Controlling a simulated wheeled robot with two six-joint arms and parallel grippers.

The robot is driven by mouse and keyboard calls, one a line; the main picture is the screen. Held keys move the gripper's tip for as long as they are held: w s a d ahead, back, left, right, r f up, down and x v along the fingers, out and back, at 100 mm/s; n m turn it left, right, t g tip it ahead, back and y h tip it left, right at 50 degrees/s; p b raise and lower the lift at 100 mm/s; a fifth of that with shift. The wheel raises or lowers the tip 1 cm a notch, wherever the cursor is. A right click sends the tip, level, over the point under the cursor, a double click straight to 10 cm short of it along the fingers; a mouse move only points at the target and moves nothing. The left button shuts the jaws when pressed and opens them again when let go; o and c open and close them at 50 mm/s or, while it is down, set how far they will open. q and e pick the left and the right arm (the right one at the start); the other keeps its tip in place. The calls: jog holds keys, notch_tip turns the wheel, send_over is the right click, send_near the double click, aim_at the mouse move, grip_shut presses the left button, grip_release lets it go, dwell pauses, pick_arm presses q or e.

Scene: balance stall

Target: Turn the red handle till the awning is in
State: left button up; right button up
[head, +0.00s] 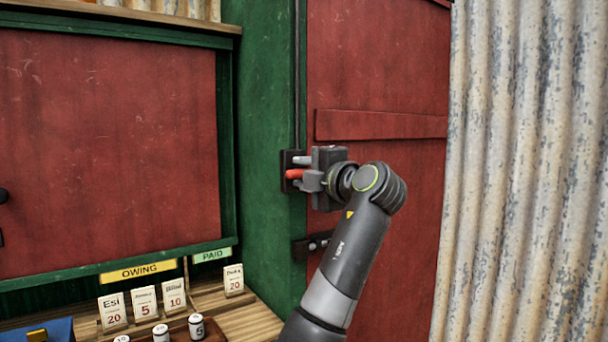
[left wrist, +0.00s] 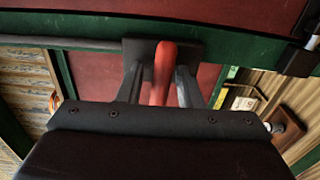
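The red handle (head: 294,174) sticks out at a dark bracket on the edge of the green post, beside the red door panel. My left gripper (head: 305,172) is at the handle, coming from the right. In the left wrist view the handle (left wrist: 163,72) lies between the two fingers (left wrist: 162,84). It is close to the right finger, and a gap shows on the left, so the gripper looks open around it. The gripper hides part of the handle's mount. The awning cannot be made out. My right gripper is not in view.
A second dark bracket (head: 312,243) sits lower on the post. Corrugated metal (head: 520,170) stands close on the right. A wooden counter (head: 255,320) at lower left holds several price cards (head: 143,302) and white cylinders (head: 196,327), below OWING and PAID labels.

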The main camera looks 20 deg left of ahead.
pick_arm(q)
jog(key=shift+o, duration=0.4)
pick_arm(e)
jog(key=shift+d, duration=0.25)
